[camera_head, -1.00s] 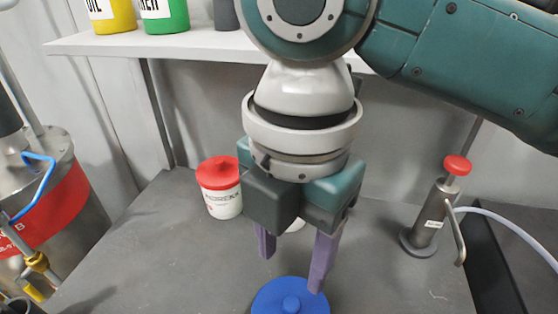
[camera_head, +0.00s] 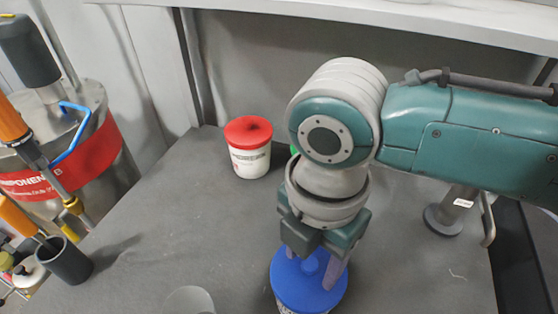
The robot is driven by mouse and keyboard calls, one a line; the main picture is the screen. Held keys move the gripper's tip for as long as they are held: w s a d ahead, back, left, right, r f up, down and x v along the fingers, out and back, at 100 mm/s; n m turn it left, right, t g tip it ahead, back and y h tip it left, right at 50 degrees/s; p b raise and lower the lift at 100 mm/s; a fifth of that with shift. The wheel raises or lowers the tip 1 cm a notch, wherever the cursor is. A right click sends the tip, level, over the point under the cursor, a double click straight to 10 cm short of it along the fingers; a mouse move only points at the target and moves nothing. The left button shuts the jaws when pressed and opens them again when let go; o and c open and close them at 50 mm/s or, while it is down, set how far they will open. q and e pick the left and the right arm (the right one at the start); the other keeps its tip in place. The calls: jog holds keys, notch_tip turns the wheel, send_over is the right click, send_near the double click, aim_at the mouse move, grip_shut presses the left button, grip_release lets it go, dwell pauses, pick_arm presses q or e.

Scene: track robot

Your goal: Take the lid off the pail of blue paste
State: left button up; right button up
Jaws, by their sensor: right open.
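The pail with the blue lid (camera_head: 290,285) stands on the grey bench at the bottom of the head view. The lid is on it, and only a sliver of the pale pail body shows below the rim. My right gripper (camera_head: 313,266) points down over the lid, with its purple fingers apart around the lid's central knob. The gripper partly hides the knob, and I cannot tell whether a finger touches it. My left gripper is out of view.
A white pail with a red lid (camera_head: 249,162) stands behind, to the left. A grey cylinder (camera_head: 190,301) is at the front edge of view and a dark cup (camera_head: 66,262) at left. A metal drum (camera_head: 80,165) stands far left. A shelf (camera_head: 400,17) runs above.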

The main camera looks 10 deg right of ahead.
jog(key=shift+c, duration=0.2)
grip_shut()
jog(key=shift+r, duration=0.1)
dwell(0.4)
